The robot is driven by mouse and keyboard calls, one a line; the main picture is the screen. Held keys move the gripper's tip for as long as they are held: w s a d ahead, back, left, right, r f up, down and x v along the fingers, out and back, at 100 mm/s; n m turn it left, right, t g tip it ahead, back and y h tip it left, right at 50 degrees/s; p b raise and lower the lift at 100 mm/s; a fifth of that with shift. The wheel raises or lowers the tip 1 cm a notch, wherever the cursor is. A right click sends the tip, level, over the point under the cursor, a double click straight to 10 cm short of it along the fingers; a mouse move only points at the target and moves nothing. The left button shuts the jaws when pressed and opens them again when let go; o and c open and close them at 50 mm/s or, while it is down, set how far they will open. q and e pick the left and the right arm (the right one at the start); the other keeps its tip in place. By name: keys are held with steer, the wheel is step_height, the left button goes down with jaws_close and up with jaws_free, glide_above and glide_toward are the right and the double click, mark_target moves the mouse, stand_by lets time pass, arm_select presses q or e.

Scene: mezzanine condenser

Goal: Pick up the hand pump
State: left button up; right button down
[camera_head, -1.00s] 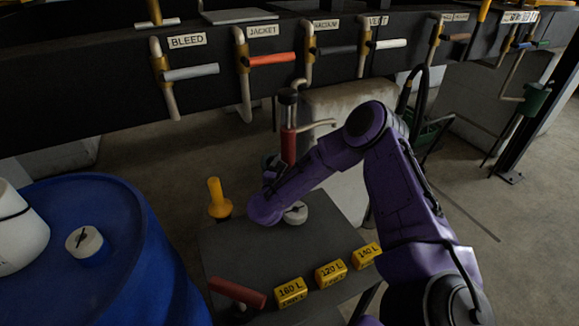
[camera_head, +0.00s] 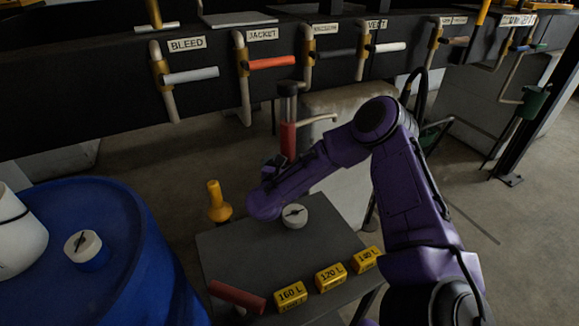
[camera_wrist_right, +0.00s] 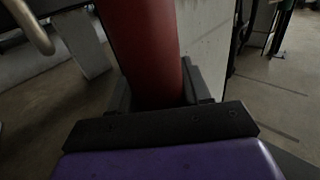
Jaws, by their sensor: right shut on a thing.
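The hand pump (camera_head: 288,140) is a red cylinder with a dark top and a pale curved spout. It is upright, above the far part of the grey table. My right gripper (camera_head: 274,163) is shut around its lower red body, partly hidden by my purple forearm. In the right wrist view the red body (camera_wrist_right: 146,45) stands between the dark fingers (camera_wrist_right: 158,95). The pump's lower end is hidden behind my gripper and wrist. My left gripper is out of view.
A blue drum (camera_head: 130,250) stands left. Labelled valves (camera_head: 272,62) line the dark beam behind.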

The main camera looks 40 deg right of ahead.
mark_target(290, 79)
step_height(290, 79, up, 25)
steer(key=shift+r+b, duration=0.15)
steer(key=shift+b, duration=0.45)
